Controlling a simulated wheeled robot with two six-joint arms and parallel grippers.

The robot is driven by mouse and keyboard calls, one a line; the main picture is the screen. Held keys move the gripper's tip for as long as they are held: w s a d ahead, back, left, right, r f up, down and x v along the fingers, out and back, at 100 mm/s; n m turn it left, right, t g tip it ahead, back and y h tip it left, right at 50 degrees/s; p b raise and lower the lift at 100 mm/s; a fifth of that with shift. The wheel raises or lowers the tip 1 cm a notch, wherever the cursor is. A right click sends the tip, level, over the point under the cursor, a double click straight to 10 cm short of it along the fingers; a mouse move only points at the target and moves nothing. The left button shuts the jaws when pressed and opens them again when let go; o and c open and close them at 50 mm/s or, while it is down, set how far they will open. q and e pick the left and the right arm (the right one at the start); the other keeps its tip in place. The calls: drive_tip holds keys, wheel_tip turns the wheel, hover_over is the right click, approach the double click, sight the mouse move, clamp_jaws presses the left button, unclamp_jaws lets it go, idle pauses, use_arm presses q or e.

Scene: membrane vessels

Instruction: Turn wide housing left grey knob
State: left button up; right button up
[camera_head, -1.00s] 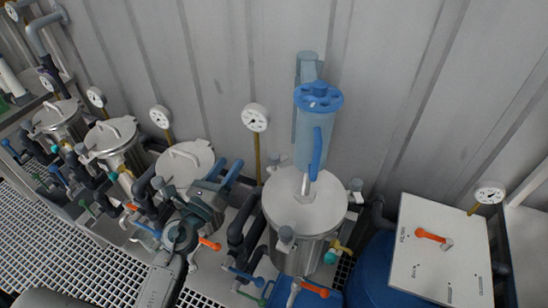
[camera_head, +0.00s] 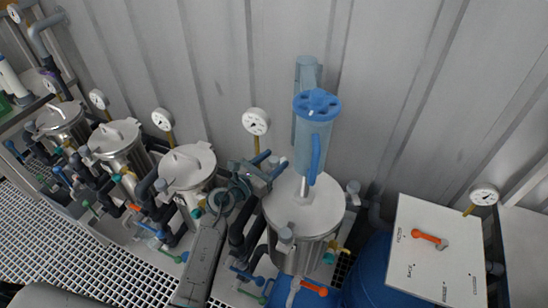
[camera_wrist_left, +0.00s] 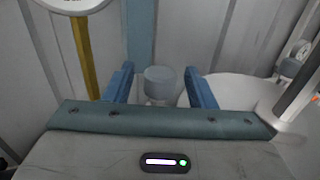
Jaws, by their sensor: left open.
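The wide housing (camera_head: 300,205) is the large steel vessel right of centre, with a flat round lid and small grey knobs at its rim. My left gripper (camera_head: 270,164) is open at the back-left edge of this lid. In the left wrist view, a grey knob (camera_wrist_left: 160,82) stands between the two blue fingers of the left gripper (camera_wrist_left: 159,75), with a gap on each side. Other grey knobs sit at the front (camera_head: 286,235) and right (camera_head: 353,187) of the lid. My right gripper is not in view.
A clear blue cylinder (camera_head: 312,135) with a blue cap rises by the lid. A gauge (camera_head: 255,121) on a yellow stem stands behind my gripper. Narrower vessels (camera_head: 187,166) stand to the left. A white panel with an orange handle (camera_head: 430,239) is at the right.

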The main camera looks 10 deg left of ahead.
use_arm(q)
drive_tip(key=shift+w+d, duration=0.25)
drive_tip(key=shift+w, duration=0.1)
drive_tip(key=shift+c, duration=0.4)
drive_tip(key=c, duration=0.9)
drive_tip(key=shift+o, duration=0.2)
drive_tip(key=shift+a+f+m+g+h+b, duration=0.15)
drive_tip(key=shift+m+g+h+b, duration=0.2)
drive_tip(key=shift+b, duration=0.2)
drive_tip(key=m+g+h+b, duration=0.3)
drive_tip(key=b, duration=0.1)
drive_tip(key=shift+f+h+b, duration=0.1)
drive_tip(key=shift+h+b, duration=0.25)
drive_tip(key=shift+r+m+g+h+b, duration=0.25)
drive_tip(key=shift+m+g+h+b, duration=0.1)
drive_tip(key=shift+g+h+b, duration=0.1)
drive_tip(key=o, duration=0.9)
drive_tip(key=shift+o, duration=0.2)
